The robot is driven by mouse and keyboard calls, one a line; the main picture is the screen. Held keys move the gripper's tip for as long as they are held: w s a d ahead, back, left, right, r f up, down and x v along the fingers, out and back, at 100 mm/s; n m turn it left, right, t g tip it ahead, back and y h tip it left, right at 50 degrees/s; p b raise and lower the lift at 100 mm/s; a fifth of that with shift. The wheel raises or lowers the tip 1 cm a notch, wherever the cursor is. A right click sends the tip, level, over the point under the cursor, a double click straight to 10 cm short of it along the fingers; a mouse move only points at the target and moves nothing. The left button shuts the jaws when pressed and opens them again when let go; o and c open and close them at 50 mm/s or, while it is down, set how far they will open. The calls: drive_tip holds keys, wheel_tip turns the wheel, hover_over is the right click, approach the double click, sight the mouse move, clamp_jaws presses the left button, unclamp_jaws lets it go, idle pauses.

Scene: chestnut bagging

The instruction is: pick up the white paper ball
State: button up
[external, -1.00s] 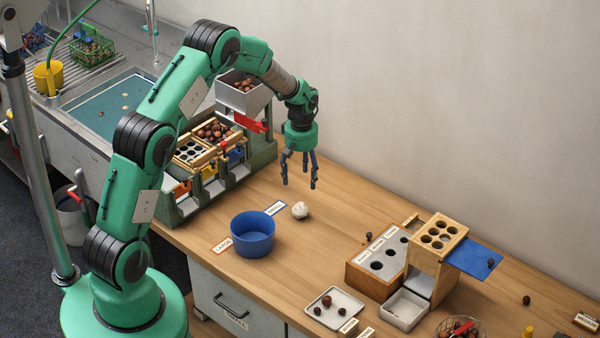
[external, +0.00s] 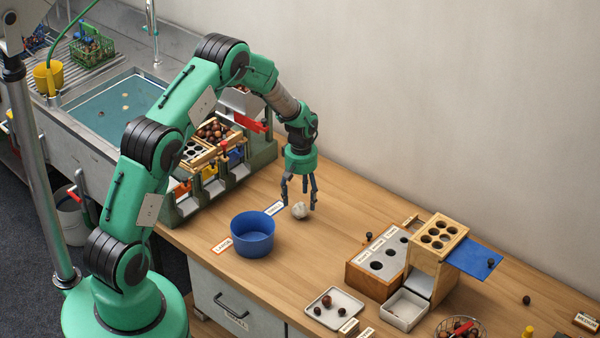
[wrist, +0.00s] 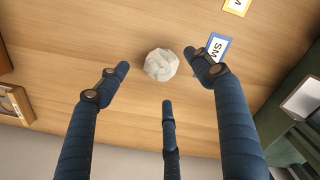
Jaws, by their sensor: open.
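The white paper ball (external: 300,211) lies on the wooden table, to the right of the blue bowl. In the wrist view the crumpled ball (wrist: 161,64) sits just beyond the fingertips, roughly midway between the two outer fingers. My gripper (external: 299,205) points down with its dark blue fingers spread around and above the ball. The wrist view shows three fingers of my gripper (wrist: 160,80) apart, with nothing held. I cannot tell whether any finger touches the ball.
The blue bowl (external: 253,240) stands close by on the left. A blue-edged label (external: 275,208) lies between bowl and ball. The green sorting stand (external: 262,152) is behind left. A wooden block with holes (external: 378,277) stands to the right. The table between is clear.

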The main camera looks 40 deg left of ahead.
sight(300, 205)
idle(0.3)
drive_tip(key=shift+a+f+b, duration=0.15)
drive_tip(key=shift+f+b, duration=0.35)
drive_tip(key=shift+f, duration=2.1)
drive_tip(key=c, duration=0.9)
